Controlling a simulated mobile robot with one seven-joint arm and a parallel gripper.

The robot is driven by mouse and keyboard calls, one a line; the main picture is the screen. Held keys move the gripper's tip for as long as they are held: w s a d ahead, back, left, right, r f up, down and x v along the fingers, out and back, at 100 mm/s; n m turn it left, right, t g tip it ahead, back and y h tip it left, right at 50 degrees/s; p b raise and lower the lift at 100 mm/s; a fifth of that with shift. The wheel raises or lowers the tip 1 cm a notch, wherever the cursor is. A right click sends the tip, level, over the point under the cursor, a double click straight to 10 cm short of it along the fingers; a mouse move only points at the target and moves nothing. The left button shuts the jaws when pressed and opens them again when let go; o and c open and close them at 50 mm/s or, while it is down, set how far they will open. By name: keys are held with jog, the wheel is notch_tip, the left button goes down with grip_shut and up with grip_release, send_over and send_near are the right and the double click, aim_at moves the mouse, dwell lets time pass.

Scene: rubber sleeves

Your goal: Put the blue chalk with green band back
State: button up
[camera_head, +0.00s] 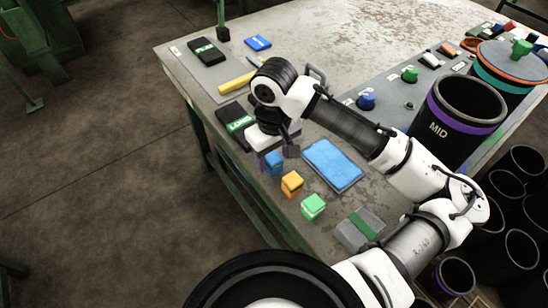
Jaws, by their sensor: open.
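A small blue block (274,163) stands near the table's left edge, at the front end of my arm. It may be the blue chalk, but I cannot make out a green band on it at this size. My gripper (275,152) is open and points down right beside or over this block. Parts of the gripper hide some of the block, and I cannot tell whether a finger touches it. An orange block (292,184) and a green block (313,207) stand in a row with it along the edge.
A black LONG case (238,125) lies to the left. Dark MID sleeve (455,115) stands at right.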

aim_at(274, 159)
notch_tip(274, 159, up, 11)
jog(key=shift+f, duration=0.2)
dwell(0.6)
